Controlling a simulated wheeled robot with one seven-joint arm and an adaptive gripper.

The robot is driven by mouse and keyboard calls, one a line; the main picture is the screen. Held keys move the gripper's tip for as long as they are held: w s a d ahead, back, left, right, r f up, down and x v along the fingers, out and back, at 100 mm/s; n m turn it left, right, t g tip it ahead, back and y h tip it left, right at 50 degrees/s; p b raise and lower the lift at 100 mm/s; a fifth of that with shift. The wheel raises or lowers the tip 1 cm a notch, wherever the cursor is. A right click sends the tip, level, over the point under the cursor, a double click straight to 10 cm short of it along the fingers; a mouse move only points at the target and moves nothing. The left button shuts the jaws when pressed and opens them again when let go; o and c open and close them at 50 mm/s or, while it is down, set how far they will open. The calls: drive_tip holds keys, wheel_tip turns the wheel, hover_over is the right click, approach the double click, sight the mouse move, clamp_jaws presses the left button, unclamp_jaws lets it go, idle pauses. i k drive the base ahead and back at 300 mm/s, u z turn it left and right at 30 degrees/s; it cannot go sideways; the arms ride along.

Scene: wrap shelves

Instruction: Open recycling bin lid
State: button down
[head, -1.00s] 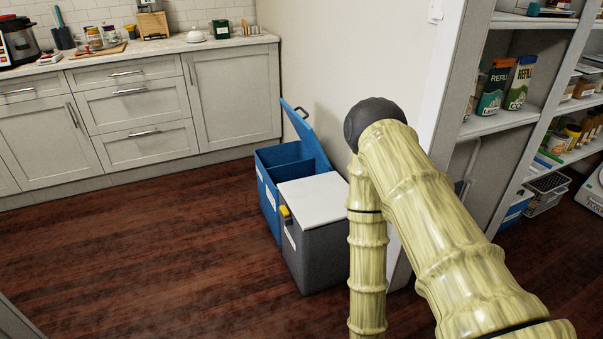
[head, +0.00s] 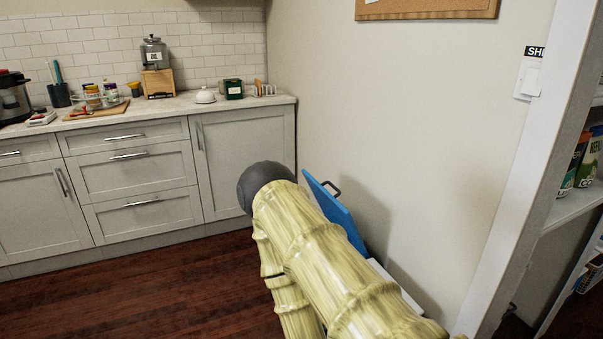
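The blue recycling bin lid (head: 338,212) stands tilted open near the wall, with a dark handle (head: 332,188) at its top edge. The body of the blue bin is hidden behind my arm. A strip of the white lid (head: 398,286) of the bin beside it shows to the right of my arm. My bamboo-patterned arm crosses the lower middle of the head view. My gripper is out of view, so its state and its distance from the lid do not show.
Grey cabinets with a counter (head: 180,108) line the back wall. A door frame (head: 535,170) and shelves (head: 575,205) stand at the right. The dark wooden floor (head: 140,300) is clear at the lower left.

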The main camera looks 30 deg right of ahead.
sight(330, 206)
drive_tip(key=z, duration=0.4)
drive_tip(key=i, duration=0.9)
drive_tip(key=z, duration=0.5)
